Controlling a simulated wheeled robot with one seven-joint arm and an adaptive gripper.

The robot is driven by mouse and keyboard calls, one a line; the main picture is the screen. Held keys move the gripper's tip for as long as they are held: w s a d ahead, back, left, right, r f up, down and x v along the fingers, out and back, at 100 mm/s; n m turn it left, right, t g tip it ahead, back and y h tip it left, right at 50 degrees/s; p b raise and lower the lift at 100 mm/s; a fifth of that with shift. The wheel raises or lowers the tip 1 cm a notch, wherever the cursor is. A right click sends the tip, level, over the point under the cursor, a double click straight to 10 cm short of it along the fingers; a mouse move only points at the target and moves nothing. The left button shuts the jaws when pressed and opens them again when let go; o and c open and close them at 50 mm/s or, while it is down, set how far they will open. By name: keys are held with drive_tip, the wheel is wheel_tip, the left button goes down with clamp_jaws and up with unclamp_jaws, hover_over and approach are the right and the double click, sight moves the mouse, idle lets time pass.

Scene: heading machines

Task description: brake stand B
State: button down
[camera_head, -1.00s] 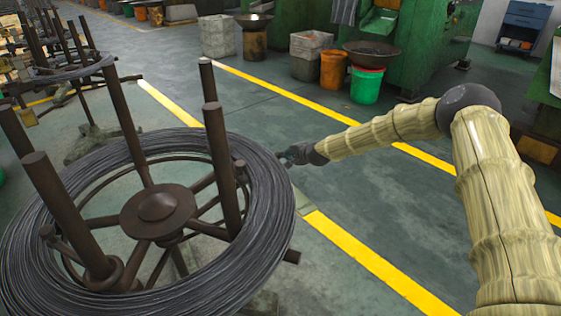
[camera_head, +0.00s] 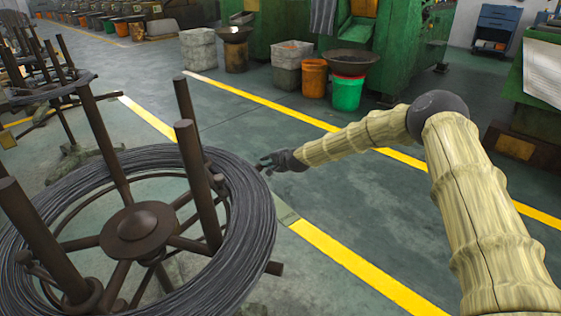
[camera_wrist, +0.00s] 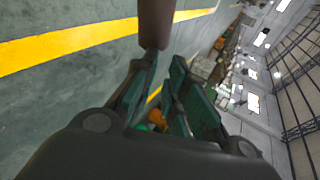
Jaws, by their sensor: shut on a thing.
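A dark brown wire stand (camera_head: 130,228) with upright posts and a spoked hub fills the left of the head view. A thick coil of dark grey wire (camera_head: 252,215) lies around its posts. My gripper (camera_head: 268,163) is at the coil's outer right edge in the head view. In the wrist view my gripper (camera_wrist: 163,62) has its dark green fingers around or against the lower end of a brown round bar (camera_wrist: 155,22). The bar's other end is out of frame. I cannot tell which part of the stand it belongs to. No letter shows on the stand.
Another wire stand (camera_head: 65,110) is at the upper left. Yellow floor lines (camera_head: 345,257) cross the green floor. Grey bins (camera_head: 290,64), an orange bucket (camera_head: 314,78) and a green bucket (camera_head: 347,93) stand by green machines (camera_head: 408,45). Open floor lies between the coil and these.

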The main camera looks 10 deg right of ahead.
drive_tip(key=s+d+r+p, duration=0.3)
drive_tip(key=s+d+r, duration=0.3)
drive_tip(key=s+d, duration=0.2)
drive_tip(key=shift+s+d+r, duration=0.3)
drive_tip(key=shift+s+d, duration=0.05)
drive_tip(key=shift+f, duration=0.1)
